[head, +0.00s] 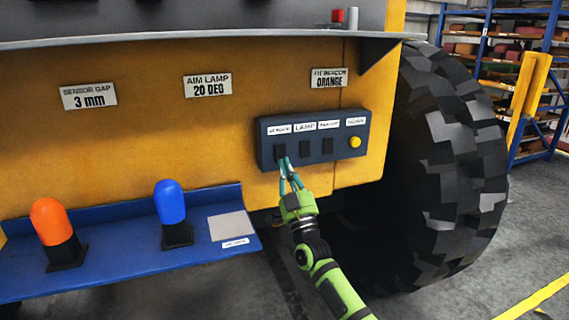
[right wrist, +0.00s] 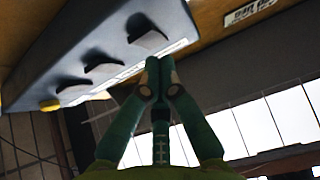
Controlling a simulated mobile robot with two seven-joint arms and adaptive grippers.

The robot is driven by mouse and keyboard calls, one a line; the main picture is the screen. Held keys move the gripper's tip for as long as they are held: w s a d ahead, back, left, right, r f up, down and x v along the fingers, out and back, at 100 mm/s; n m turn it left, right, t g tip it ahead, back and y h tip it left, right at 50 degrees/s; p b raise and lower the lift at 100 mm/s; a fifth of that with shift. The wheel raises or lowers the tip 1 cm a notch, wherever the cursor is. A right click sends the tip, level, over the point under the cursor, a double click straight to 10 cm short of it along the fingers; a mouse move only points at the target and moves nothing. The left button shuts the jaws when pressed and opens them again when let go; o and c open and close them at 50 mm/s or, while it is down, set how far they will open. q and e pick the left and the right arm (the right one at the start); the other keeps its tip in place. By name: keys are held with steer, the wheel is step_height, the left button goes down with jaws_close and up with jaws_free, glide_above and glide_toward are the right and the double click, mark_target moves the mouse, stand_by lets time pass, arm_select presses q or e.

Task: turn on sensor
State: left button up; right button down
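A dark control box (head: 312,139) is mounted on the yellow machine side. It carries a row of black rocker switches and a yellow button (head: 355,142) at its right end. Of the small labels above, only LAMP is clear; the others are too small to read surely. My right gripper (head: 287,164) has its fingers together and empty, at the lower edge of the leftmost switch (head: 280,152). In the right wrist view the fingertips (right wrist: 159,64) are just beside that switch (right wrist: 147,38); I cannot tell whether they touch. My left gripper is out of view.
A blue shelf (head: 110,234) below holds an orange beacon (head: 51,222), a blue beacon (head: 170,203) and a bare pale plate (head: 232,226). A big black tyre (head: 440,160) stands right of the box. Plates above read SENSOR GAP 3 mm, AIM LAMP 20 DEG and BEACON ORANGE.

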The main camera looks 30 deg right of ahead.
steer(key=shift+w+d+f, duration=0.1)
steer(key=shift+w+d, duration=0.05)
steer(key=shift+w, duration=0.45)
